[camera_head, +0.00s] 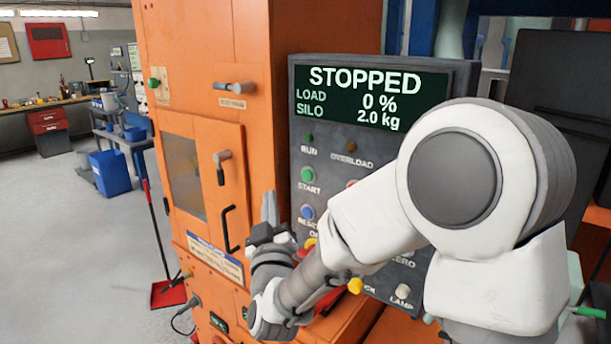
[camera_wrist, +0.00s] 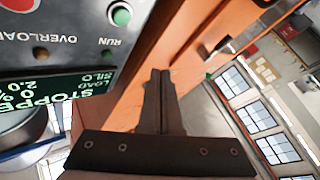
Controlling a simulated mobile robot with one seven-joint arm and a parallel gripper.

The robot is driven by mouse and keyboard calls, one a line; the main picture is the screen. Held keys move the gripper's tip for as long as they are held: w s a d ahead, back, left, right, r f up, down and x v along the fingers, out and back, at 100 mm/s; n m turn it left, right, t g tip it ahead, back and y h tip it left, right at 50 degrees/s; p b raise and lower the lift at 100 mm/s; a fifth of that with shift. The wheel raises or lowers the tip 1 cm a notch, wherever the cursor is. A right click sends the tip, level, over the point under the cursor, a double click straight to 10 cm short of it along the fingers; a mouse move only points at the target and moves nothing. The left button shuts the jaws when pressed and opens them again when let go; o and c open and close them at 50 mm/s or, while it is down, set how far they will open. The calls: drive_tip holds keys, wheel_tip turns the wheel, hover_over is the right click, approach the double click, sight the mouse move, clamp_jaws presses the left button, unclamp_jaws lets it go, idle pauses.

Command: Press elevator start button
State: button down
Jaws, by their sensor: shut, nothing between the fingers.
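The green START button (camera_head: 307,174) is on the dark control panel (camera_head: 345,150), under the RUN lamp (camera_head: 308,139). The same green button (camera_wrist: 120,15) shows near the top of the wrist view, where the panel appears upside down. The panel's screen (camera_head: 372,97) reads STOPPED, load 0 %, silo 2.0 kg. My gripper (camera_head: 269,200) is shut and empty, its fingers pointing up, left of and lower than the START button in the picture. In the wrist view the closed fingers (camera_wrist: 160,75) show against the orange cabinet, apart from the button. My arm hides the panel's lower middle.
The orange machine cabinet (camera_head: 200,60) stands left of the panel, with protruding handles (camera_head: 229,215) and knobs (camera_head: 235,87). A blue reset button (camera_head: 307,212) sits below START. A red dustpan (camera_head: 168,293) and open floor lie to the left.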

sight(307, 175)
drive_tip(key=shift+r, duration=0.1)
idle(0.3)
drive_tip(key=shift+w+d+p, duration=0.4)
drive_tip(key=shift+w+d, duration=0.5)
drive_tip(key=shift+w, duration=0.25)
drive_tip(key=shift+w+d+p, duration=0.35)
drive_tip(key=shift+w+d, duration=0.6)
drive_tip(key=shift+w, duration=0.2)
drive_tip(key=shift+w+d+p, duration=0.4)
drive_tip(key=shift+w+d, duration=0.5)
drive_tip(key=shift+w, duration=0.25)
drive_tip(key=shift+w, duration=0.1)
drive_tip(key=shift+w+d+b, duration=0.2)
drive_tip(key=shift+d+b, duration=0.05)
drive_tip(key=shift+b, duration=0.3)
